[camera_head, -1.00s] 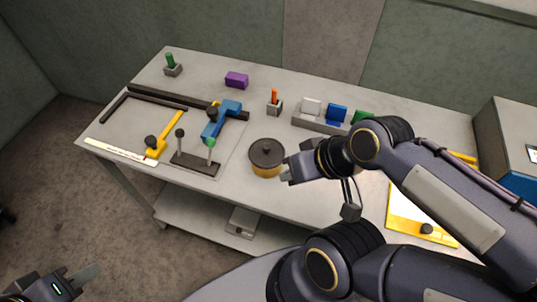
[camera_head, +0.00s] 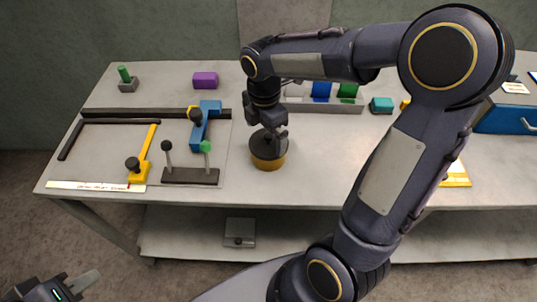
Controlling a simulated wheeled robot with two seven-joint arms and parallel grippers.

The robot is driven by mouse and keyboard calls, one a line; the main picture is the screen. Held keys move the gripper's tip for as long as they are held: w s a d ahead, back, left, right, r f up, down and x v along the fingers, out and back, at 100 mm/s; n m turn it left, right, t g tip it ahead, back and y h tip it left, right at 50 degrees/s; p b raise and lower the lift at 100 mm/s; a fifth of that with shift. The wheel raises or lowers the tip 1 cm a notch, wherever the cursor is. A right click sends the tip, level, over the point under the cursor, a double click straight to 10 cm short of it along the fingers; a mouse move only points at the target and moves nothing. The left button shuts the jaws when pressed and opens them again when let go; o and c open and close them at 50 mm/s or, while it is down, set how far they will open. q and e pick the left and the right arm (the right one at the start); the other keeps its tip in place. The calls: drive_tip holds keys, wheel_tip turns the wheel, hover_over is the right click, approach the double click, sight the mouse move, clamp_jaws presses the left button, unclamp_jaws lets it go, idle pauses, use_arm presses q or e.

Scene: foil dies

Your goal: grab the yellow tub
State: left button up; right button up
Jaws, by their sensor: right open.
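The yellow tub (camera_head: 267,164) with a dark lid stands upright on the grey table, right of the lever stand. My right gripper (camera_head: 269,133) points down from above, its fingertips at the top of the lid around where the knob is. It is open; the knob is hidden by the fingers, and I cannot tell whether they touch it. My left gripper (camera_head: 78,286) is at the bottom left corner, far from the tub and partly cut off by the frame.
The lever stand (camera_head: 190,177) and blue clamp (camera_head: 205,122) are left of the tub. A purple block (camera_head: 205,80) lies behind. A rack with white, blue (camera_head: 321,91) and green blocks is partly behind my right arm. Table is clear just right of the tub.

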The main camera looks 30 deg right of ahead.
sight(267, 143)
drive_tip(key=f, duration=0.7)
drive_tip(key=shift+s+d, duration=0.1)
drive_tip(key=shift+d, duration=0.1)
drive_tip(key=shift+r, duration=0.1)
drive_tip(key=c, duration=0.6)
